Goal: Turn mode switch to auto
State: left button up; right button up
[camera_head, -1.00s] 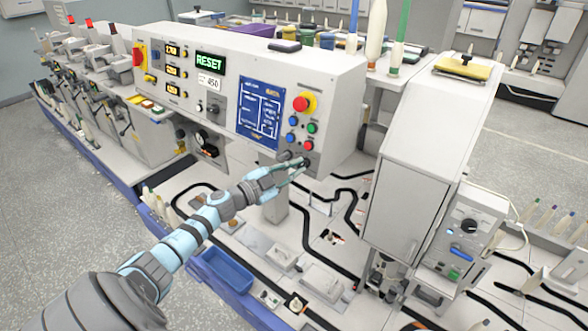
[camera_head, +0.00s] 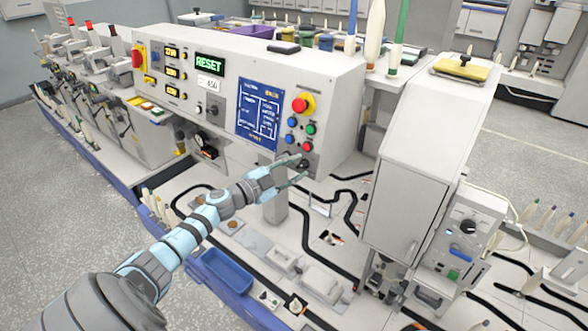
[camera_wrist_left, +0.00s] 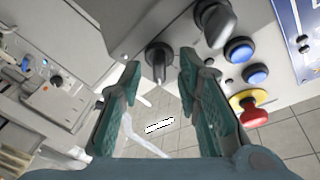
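The control panel (camera_head: 272,110) carries a column of buttons with dark rotary switches below them. One black rotary switch (camera_wrist_left: 158,62) shows in the left wrist view between my fingertips, with its handle in line with the fingers. I cannot read its labels or tell its set position. My left gripper (camera_head: 300,170) is open at the lower right of the panel; in the left wrist view its green-padded fingers (camera_wrist_left: 158,75) stand on both sides of the switch, with gaps. A second dark knob (camera_wrist_left: 215,22) is beside the right finger there. My right gripper is not in view.
A red mushroom button on a yellow ring (camera_head: 302,104) sits above blue, green and red buttons. A white cabinet (camera_head: 415,180) stands to the right of the panel. Below lies a bench with black tracks and a blue bin (camera_head: 227,270).

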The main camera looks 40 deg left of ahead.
pick_arm(q)
jog(key=shift+s+a+f, duration=0.1)
jog(key=shift+s+a, duration=0.05)
jog(key=shift+s, duration=0.1)
jog(key=v, duration=1.1)
jog(key=shift+s, duration=0.25)
